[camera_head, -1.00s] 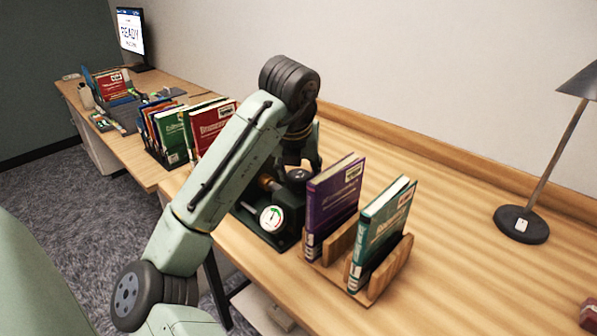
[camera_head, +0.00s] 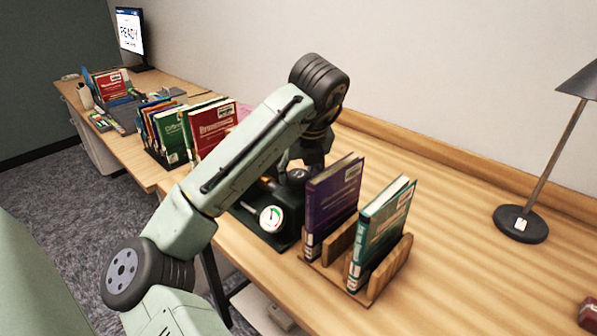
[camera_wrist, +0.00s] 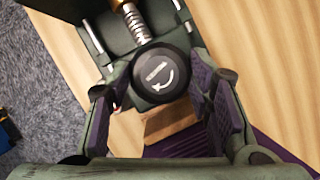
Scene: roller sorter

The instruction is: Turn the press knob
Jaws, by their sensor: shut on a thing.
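The press knob (camera_wrist: 160,75) is a round dark cap with a white curved arrow, set at the end of a spring-wrapped shaft in the wrist view. My gripper (camera_wrist: 158,95) has its purple-padded fingers on either side of the knob and is shut on it. In the head view my gripper (camera_head: 300,158) reaches down over the press, and the knob (camera_head: 298,174) is partly hidden behind the arm and the purple book. The dark green press base (camera_head: 262,236) carries a round white gauge (camera_head: 271,218) with a green sector.
A wooden rack (camera_head: 374,291) with a purple book (camera_head: 332,205) and a teal book (camera_head: 380,233) stands close right of the press. More books (camera_head: 212,125) stand to the left. A lamp (camera_head: 521,224) is at the right. The desk between rack and lamp is clear.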

